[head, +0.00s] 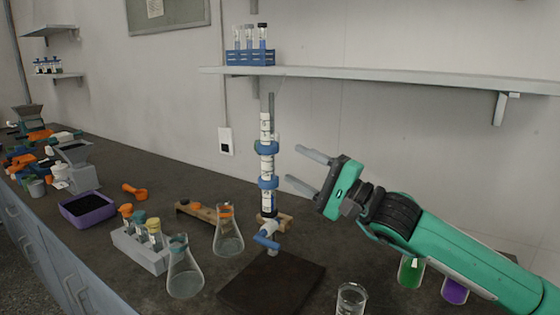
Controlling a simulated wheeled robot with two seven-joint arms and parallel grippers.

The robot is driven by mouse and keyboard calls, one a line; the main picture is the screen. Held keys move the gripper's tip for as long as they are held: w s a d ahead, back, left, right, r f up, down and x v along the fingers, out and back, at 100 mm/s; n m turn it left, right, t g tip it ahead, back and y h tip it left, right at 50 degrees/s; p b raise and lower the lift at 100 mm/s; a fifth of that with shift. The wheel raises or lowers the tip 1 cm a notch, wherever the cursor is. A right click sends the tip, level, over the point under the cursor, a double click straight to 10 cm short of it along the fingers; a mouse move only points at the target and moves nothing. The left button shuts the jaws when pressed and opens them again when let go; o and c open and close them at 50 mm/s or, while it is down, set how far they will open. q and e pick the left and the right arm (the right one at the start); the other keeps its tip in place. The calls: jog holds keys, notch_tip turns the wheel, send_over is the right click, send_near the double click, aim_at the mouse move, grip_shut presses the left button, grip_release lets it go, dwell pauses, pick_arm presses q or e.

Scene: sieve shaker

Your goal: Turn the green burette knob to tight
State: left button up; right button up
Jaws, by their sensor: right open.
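A burette (267,150) stands upright, held by blue clamps (267,183) above a dark base plate (272,290). Near its lower end is a stopcock with a white body and a blue knob (267,241). I see no green knob on the burette; the knob shown looks blue. My right gripper (293,166), on a green arm from the right, is open and empty. Its two grey fingers point left toward the burette, apart from it in the picture, at clamp height and above the knob. My left gripper is not in view.
Two flasks (185,275) and a rack of capped tubes (145,248) stand left of the base. A glass beaker (351,300) stands to its right. Green and purple containers (411,272) sit under my right arm. A wall shelf (400,80) runs above. A purple tray (88,209) lies further left.

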jog(key=shift+v, duration=1.75)
